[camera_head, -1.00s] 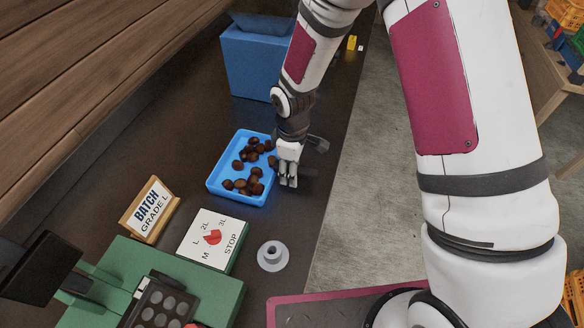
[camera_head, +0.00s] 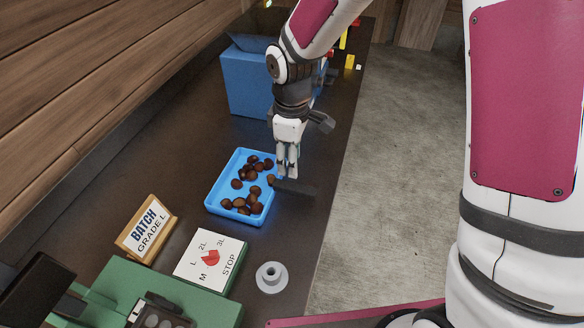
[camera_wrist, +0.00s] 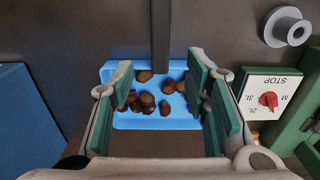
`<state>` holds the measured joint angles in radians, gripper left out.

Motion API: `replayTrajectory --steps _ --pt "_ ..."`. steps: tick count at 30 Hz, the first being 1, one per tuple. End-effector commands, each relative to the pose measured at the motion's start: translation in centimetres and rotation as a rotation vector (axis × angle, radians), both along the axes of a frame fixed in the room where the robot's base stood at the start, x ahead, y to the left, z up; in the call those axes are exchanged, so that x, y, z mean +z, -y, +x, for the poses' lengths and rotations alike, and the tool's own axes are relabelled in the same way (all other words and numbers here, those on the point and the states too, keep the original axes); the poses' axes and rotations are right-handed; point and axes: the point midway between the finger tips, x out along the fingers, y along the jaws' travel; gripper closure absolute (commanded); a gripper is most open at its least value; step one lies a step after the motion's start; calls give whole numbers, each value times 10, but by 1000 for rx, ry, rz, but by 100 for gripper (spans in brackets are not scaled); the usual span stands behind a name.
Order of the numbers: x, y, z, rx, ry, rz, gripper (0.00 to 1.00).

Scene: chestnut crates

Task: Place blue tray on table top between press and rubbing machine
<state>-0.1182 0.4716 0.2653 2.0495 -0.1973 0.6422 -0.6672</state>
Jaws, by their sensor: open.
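The blue tray (camera_head: 213,203) lies flat on the dark table top (camera_head: 180,130) with several brown chestnuts (camera_head: 240,183) in it. It stands between a blue box-like machine (camera_head: 245,82) and a green machine (camera_head: 120,290); which is the press and which the rubbing machine I cannot tell. My gripper (camera_head: 288,170) points down at the tray's right edge. In the wrist view my gripper (camera_wrist: 158,75) is open, its green-padded fingers spread over the tray (camera_wrist: 170,122). Whether they touch it I cannot tell.
A white dial box (camera_head: 210,258) with a red knob, a "BATCH GRADE L" sign (camera_head: 147,228) and a grey flanged knob (camera_head: 272,277) stand near the green machine. A wooden wall (camera_head: 80,70) runs along the left. Grey floor lies right of the table.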

Motion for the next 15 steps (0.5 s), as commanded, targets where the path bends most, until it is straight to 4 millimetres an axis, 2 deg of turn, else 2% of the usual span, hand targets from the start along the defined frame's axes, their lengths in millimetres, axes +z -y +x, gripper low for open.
replayTrajectory --steps 10,13,15 --pt "15 4 -1 -21 11 -4 58" --pt "38 17 -6 -82 41 -11 58" --pt "61 30 -12 -152 72 -16 58"
